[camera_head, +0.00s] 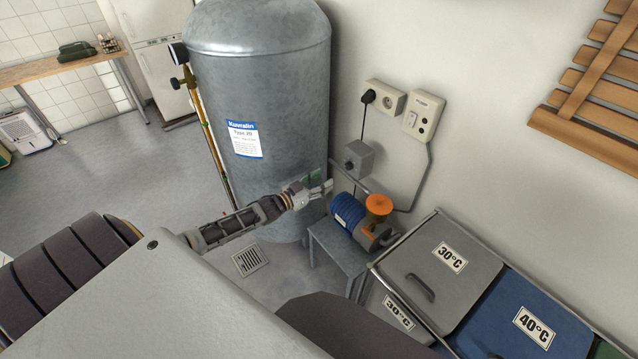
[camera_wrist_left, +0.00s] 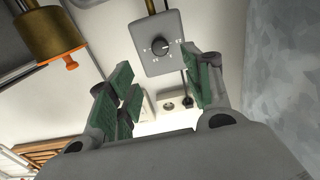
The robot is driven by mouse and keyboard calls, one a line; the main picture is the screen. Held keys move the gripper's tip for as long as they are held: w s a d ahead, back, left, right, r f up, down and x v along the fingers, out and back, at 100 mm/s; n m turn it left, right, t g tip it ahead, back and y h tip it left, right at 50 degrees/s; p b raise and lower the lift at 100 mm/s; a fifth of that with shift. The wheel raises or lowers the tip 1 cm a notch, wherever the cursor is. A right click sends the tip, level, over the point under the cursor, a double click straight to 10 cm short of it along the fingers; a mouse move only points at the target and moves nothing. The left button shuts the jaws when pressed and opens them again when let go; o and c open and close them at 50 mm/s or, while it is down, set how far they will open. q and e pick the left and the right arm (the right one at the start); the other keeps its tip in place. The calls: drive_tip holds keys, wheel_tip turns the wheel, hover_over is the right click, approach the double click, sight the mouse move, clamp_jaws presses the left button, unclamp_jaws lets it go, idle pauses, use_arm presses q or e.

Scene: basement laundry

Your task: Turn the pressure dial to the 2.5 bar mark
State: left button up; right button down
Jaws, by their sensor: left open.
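The pressure dial is a black round knob (camera_wrist_left: 160,48) on the face of a grey box (camera_wrist_left: 152,31), with small pale marks around it too small to read. In the head view the grey box (camera_head: 359,158) is on the wall, right of the tank. My left gripper (camera_head: 322,184) is open and empty, in front of the tank's lower right side, below and left of the box. In the left wrist view the green-padded fingers (camera_wrist_left: 160,75) are spread, with the dial beyond them, between their tips and apart from them. My right gripper is not in view.
A large grey tank (camera_head: 265,95) stands close to the left gripper. A blue pump with an orange cap (camera_head: 378,205) sits on a small stand just right of it. Wall sockets (camera_head: 386,97) and a pipe are nearby. Lidded laundry bins (camera_head: 450,300) stand at the lower right.

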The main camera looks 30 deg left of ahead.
use_arm(q)
drive_tip(key=shift+s+a, duration=0.1)
drive_tip(key=shift+s, duration=0.3)
idle(0.4)
